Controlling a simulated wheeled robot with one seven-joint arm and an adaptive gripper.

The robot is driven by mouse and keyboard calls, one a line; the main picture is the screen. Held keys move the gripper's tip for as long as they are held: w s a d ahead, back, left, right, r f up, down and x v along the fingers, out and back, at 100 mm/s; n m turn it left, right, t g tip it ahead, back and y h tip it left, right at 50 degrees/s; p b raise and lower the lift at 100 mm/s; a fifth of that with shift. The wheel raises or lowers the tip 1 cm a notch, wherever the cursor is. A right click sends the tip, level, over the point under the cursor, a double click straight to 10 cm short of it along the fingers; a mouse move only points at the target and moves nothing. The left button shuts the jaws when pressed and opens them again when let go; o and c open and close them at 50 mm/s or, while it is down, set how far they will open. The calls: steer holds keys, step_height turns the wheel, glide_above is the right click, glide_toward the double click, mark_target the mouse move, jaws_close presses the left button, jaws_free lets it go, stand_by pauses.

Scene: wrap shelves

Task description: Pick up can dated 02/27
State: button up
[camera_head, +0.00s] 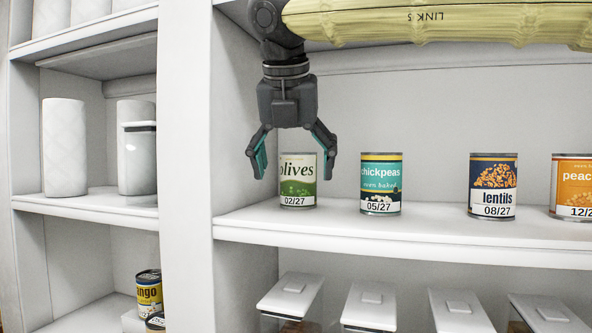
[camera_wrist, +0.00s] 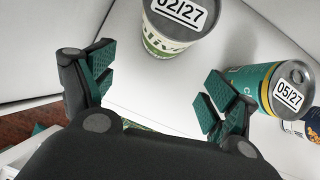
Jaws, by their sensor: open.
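The olives can dated 02/27 (camera_head: 298,184) has a white and green label and stands upright on the white shelf (camera_head: 390,235). In the wrist view the olives can (camera_wrist: 178,28) shows its 02/27 lid label at the top, beyond the fingertips. My gripper (camera_head: 294,168) is open and points down, with its fingers spread left and right in front of the can in the head view. In the wrist view my gripper (camera_wrist: 158,88) has nothing between its fingers.
A teal chickpeas can dated 05/27 (camera_head: 381,184) stands close to the right, also in the wrist view (camera_wrist: 270,88). Farther right are a lentils can (camera_head: 492,186) and a peaches can (camera_head: 572,187). A white upright (camera_head: 186,170) stands left. Lidded containers (camera_head: 370,306) sit below.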

mark_target(297, 162)
steer(key=shift+w+d+p, duration=0.15)
steer(key=shift+w+p, duration=0.2)
steer(key=shift+w, duration=0.6)
steer(key=shift+w+d+p, duration=0.1)
steer(key=shift+w+p, duration=0.25)
steer(key=shift+w, duration=0.6)
steer(key=shift+w+r+p, duration=0.1)
steer(key=shift+w+p, duration=0.25)
steer(key=shift+w, duration=0.05)
steer(key=p+x, duration=0.1)
steer(key=x, duration=0.4)
steer(key=shift+w+d+p, duration=0.1)
steer(key=shift+w+p, duration=0.05)
steer(key=shift+p, duration=0.25)
steer(key=c, duration=1.1)
